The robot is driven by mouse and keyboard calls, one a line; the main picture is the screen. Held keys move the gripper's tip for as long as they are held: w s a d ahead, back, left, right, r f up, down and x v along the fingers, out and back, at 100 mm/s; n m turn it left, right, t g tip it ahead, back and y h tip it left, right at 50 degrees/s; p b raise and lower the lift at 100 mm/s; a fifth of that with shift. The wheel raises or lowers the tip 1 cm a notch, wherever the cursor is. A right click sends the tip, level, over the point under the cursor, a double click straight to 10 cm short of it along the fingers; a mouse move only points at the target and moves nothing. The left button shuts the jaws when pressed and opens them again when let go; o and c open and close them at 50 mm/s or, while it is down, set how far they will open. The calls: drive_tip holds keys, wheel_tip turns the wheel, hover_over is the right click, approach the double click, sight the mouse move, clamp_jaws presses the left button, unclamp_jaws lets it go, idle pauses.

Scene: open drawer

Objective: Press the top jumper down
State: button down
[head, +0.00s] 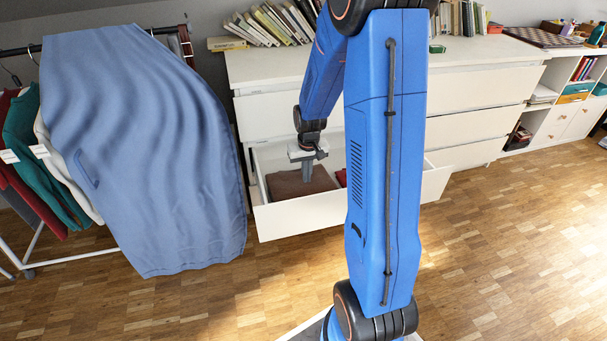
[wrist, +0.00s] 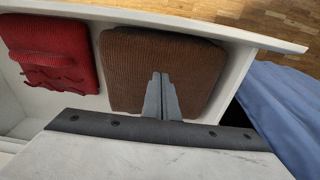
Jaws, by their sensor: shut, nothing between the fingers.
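A folded brown ribbed jumper (wrist: 130,60) lies in the open white drawer, at the drawer's end by the blue cloth; in the head view it (head: 290,184) is at the left end of the drawer. My gripper (wrist: 161,80) is shut and empty, its fingertips over the brown jumper; in the head view it (head: 307,178) reaches down into the drawer. I cannot tell whether the fingertips touch the fabric. A folded red knitted garment (wrist: 60,50) lies beside the brown jumper, mostly hidden by my arm in the head view. What lies under the brown jumper is hidden.
The drawer front (head: 300,220) and side walls stand close around the garments. A blue cloth (head: 140,140) hangs over a clothes rack at the left. The dresser top (head: 265,66) above the drawer carries books (head: 270,25). The wooden floor at the right is clear.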

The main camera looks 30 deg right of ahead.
wheel_tip(320, 180, up, 15)
drive_tip(key=s, duration=0.1)
drive_tip(key=shift+s+a, duration=0.2)
drive_tip(key=shift+s, duration=0.05)
idle(0.6)
